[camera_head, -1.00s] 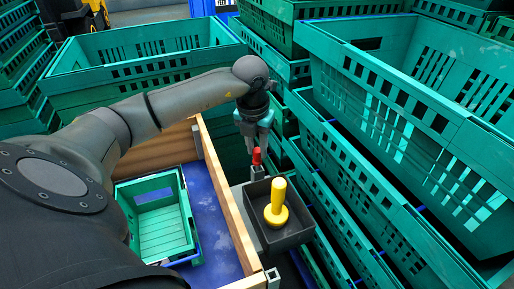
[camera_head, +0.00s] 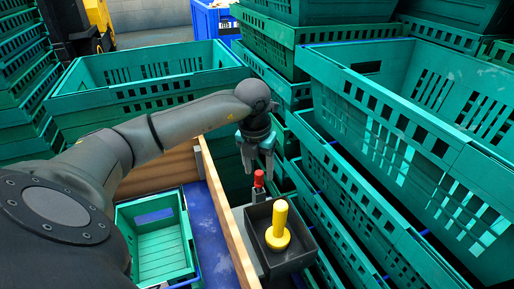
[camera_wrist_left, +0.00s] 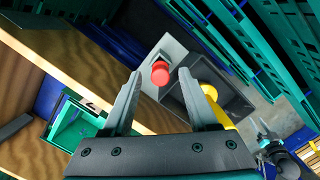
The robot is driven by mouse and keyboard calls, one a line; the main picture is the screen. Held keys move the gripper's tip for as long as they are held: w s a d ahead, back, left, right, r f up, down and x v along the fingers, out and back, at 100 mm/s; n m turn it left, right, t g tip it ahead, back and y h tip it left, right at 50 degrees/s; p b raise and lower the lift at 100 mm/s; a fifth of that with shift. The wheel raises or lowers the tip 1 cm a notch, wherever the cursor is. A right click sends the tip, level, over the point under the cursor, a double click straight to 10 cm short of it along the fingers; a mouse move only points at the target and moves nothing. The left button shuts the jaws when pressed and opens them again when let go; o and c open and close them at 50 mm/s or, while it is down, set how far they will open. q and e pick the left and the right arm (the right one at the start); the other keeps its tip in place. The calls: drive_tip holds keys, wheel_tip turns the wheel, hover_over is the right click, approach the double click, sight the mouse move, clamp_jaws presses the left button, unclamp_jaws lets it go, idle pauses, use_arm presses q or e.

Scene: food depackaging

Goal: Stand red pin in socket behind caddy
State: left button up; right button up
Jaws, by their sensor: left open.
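The red pin (camera_head: 259,180) stands upright in a grey holder (camera_head: 258,195) directly behind the dark caddy (camera_head: 293,264); how deep it sits is hidden. My left gripper (camera_head: 257,170) points down just above the pin, with its fingers apart. In the left wrist view the pin's round red top (camera_wrist_left: 160,73) shows between the two open fingertips, and nothing is held. A yellow pin with a wide round base (camera_head: 279,225) stands in the caddy. What appears to be my right gripper (camera_wrist_left: 265,130) shows small at the right of the left wrist view; its jaws are unclear.
A wooden-sided box (camera_head: 227,215) with a blue floor lies left of the caddy and holds a small green crate (camera_head: 160,250). Stacked green crates (camera_head: 400,200) rise close on the right, and more crates (camera_head: 150,85) stand behind.

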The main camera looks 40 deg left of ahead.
use_arm(q)
wheel_tip(320, 180, up, 12)
drive_tip(key=s+p, duration=0.1)
drive_tip(key=p, duration=0.3)
drive_tip(key=shift+s+d+f, duration=0.15)
drive_tip(key=shift+s+d, duration=0.1)
drive_tip(key=shift+s, duration=0.1)
use_arm(e)
drive_tip(key=s+d+f, duration=0.4)
drive_tip(key=s+f, duration=0.1)
drive_tip(key=f, duration=0.1)
drive_tip(key=shift+s+d, duration=0.15)
drive_tip(key=shift+d, duration=0.05)
